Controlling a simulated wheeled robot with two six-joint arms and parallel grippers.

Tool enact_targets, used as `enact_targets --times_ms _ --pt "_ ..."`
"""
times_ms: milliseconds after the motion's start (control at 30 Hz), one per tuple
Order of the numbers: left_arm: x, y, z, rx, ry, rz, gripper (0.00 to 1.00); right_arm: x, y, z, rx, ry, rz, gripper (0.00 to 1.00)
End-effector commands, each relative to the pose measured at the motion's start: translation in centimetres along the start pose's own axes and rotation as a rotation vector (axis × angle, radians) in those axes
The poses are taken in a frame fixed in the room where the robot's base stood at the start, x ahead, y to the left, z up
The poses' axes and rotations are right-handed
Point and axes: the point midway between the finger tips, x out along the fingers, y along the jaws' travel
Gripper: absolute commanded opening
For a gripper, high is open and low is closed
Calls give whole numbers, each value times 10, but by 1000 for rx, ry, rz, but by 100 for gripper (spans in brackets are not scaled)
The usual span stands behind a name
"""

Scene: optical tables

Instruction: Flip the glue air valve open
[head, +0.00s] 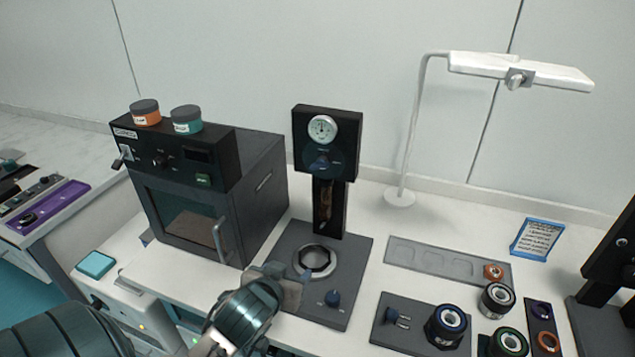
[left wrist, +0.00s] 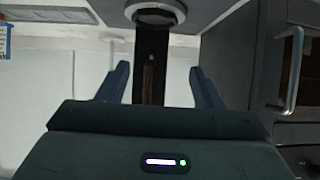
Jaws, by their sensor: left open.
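A black glue station with a round gauge (head: 322,128) stands mid-table. A metal ring (head: 315,262) sits on the base. My left gripper (head: 284,285) is open and empty, just left of the ring, over the front-left of the base. The left wrist view shows its two fingers (left wrist: 160,85) apart, with the dark column (left wrist: 151,60) between them in the picture. My right gripper is out of view.
A black oven (head: 205,195) with a handle and two jars on top stands close on the left. Right of the station lie a grey tray (head: 440,264) and a plate (head: 400,338) with a small lever and lens rings. A white lamp (head: 400,196) stands behind.

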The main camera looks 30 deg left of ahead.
Motion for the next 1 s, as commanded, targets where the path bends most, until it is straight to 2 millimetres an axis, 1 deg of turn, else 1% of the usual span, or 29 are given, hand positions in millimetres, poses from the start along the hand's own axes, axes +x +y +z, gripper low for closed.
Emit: enact_targets --times_ms 33,67,100,200,300,400,467,667,700,733,800,1000 --pt "1 0 -30 -35 93 6 60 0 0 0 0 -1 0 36" --pt "1 0 -46 -59 146 12 60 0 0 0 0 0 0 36" --pt "-1 1 -66 -91 212 23 60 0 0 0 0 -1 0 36" --pt "-9 2 -114 -160 369 60 60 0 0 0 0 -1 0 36" --pt "-18 4 -146 -208 478 97 60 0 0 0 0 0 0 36" --pt "-21 5 -160 -230 524 117 60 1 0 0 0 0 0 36" --pt "-19 5 -162 -234 531 120 60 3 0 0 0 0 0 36" --pt "1 6 -171 -234 530 118 60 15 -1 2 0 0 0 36" --pt "5 6 -176 -234 529 117 60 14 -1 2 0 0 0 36" --pt "10 6 -183 -235 526 116 60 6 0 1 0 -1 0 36" --pt "22 7 -191 -235 524 116 60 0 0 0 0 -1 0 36" --pt "52 9 -207 -234 524 117 60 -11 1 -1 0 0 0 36"
